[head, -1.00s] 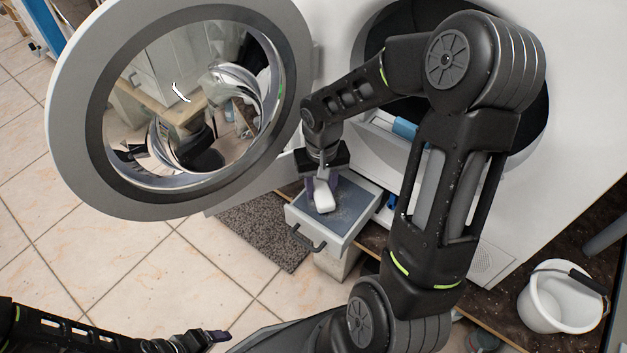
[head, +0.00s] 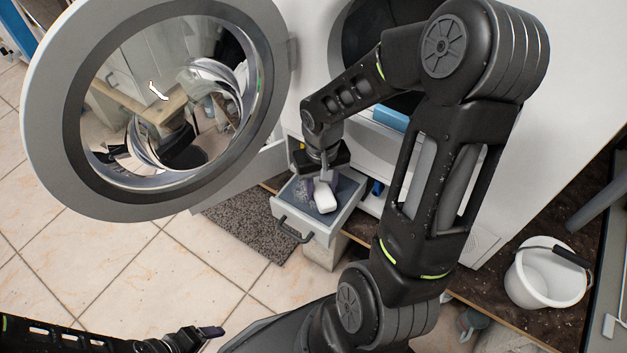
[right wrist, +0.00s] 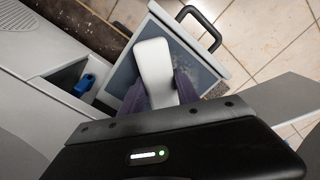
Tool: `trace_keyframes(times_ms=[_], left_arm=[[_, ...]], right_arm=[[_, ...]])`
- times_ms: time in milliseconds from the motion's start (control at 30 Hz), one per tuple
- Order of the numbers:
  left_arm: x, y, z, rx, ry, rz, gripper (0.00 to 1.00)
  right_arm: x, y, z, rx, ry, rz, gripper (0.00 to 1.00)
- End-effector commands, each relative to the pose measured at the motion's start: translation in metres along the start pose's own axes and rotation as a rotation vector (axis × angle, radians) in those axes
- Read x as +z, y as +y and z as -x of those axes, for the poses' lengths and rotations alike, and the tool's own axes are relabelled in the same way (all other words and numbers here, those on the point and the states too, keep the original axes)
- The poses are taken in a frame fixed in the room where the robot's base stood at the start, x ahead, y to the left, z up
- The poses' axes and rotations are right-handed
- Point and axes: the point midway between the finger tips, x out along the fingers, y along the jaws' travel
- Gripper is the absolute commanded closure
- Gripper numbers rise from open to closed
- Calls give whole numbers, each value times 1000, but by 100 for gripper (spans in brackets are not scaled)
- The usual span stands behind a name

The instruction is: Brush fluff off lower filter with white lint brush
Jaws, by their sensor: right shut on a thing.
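The lower filter is a blue-grey panel in a pulled-out light grey drawer (head: 284,213) with a dark handle, below the open round door. Pale fluff (head: 298,190) lies on the filter surface, mostly toward its left side in the head view. My right gripper (head: 322,184) is shut on the white lint brush (head: 326,199) over the filter. In the right wrist view the brush (right wrist: 153,70) sits between the purple fingertips (right wrist: 160,90). I cannot tell whether it touches the filter. My left gripper (head: 207,334) is at the lower left, away from the drawer; its jaw state is unclear.
The open round door (head: 50,150) hangs left of the drawer. A white bucket (head: 545,275) stands on the dark plinth at the right. A grey mat (head: 245,230) lies on the tiles. A blue latch (right wrist: 84,84) shows beside the drawer in the right wrist view.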

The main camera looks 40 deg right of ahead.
Motion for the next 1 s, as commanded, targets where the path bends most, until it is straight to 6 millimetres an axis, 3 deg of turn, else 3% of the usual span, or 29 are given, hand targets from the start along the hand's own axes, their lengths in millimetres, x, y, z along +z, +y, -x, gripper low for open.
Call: trace_keyframes(times_ms=[433, 800, 1000], left_arm=[[0, 0, 0, 0, 0, 0, 24], [0, 2, 6, 0, 0, 0, 24], [0, 2, 6, 0, 0, 0, 24]], right_arm=[[5, 3, -1, 1, -5, -1, 94], [29, 22, 1, 1, -6, -2, 95], [32, 25, 1, 1, -2, 0, 95]])
